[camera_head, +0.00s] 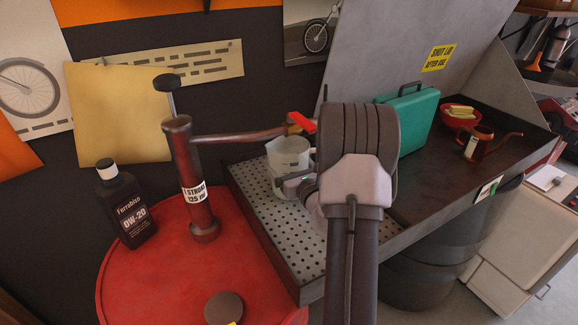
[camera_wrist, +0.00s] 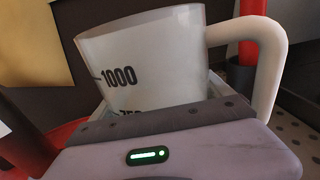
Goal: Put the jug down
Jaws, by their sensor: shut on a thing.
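The jug (camera_head: 287,154) is a whitish translucent measuring jug. It is at the left part of the lidded bench, over the perforated plate (camera_head: 265,215), below the red-handled end of the pump's spout. My gripper (camera_head: 288,184) is shut on the jug low on its body. In the wrist view the jug (camera_wrist: 150,62) shows its 1000 mark and leans slightly, with its handle (camera_wrist: 268,50) to the right. My gripper hides its lower part, and I cannot tell whether its base touches the plate.
A red drum (camera_head: 165,275) at left carries a hand pump (camera_head: 190,180) and a black oil bottle (camera_head: 128,205). A green case (camera_head: 412,120), a red bowl (camera_head: 461,117) and a brown oil can (camera_head: 479,145) stand at the bench's right. The bench's middle is partly clear.

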